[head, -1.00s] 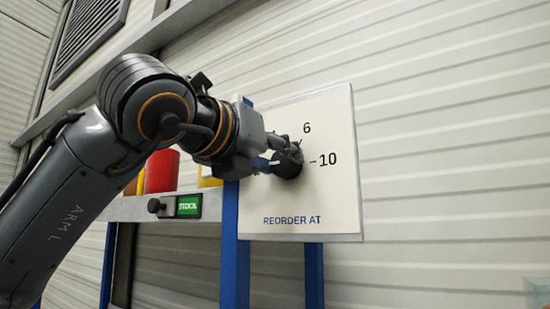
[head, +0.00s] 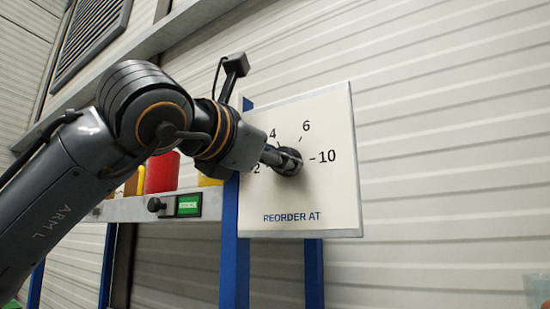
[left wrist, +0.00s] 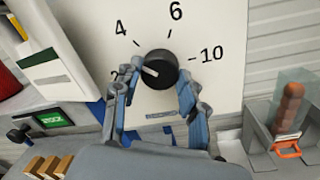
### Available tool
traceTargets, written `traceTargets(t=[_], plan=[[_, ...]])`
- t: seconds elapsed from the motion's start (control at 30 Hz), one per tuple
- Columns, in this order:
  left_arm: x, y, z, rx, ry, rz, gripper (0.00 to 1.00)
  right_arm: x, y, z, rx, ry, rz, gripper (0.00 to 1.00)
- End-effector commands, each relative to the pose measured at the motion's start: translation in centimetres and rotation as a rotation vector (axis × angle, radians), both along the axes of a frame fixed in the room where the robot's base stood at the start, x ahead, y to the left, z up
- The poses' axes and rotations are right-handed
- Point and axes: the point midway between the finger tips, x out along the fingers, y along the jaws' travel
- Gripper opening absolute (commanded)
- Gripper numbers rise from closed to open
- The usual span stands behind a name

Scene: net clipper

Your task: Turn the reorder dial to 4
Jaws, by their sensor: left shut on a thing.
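The black reorder dial (head: 287,161) sits on a cream panel (head: 330,205) marked 2, 4, 6, 10 and "REORDER AT". It also shows in the left wrist view (left wrist: 162,62), with a white pointer mark on its left side, facing the 2 and 4 side. I cannot tell exactly which number it points at. My left gripper (head: 277,158) is shut on the dial; in the left wrist view its fingers (left wrist: 159,84) are on either side of it. The gripper partly covers the 2. My right gripper is not in view.
Blue posts (head: 235,265) stand below the panel. A clear container (left wrist: 293,95) with a brown stack and orange handle is at right.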

Motion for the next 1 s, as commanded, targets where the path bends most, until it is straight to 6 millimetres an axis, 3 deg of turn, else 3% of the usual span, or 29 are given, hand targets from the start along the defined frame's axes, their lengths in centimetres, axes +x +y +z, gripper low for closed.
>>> traceTargets(t=[0.4,1.0], plan=[[-0.06,0.04,0.1,0.19,-0.132,0.0,0.1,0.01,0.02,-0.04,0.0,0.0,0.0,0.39],[-0.08,-0.01,0.06,0.229,-0.158,-0.001,0.1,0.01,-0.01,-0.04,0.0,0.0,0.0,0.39]])
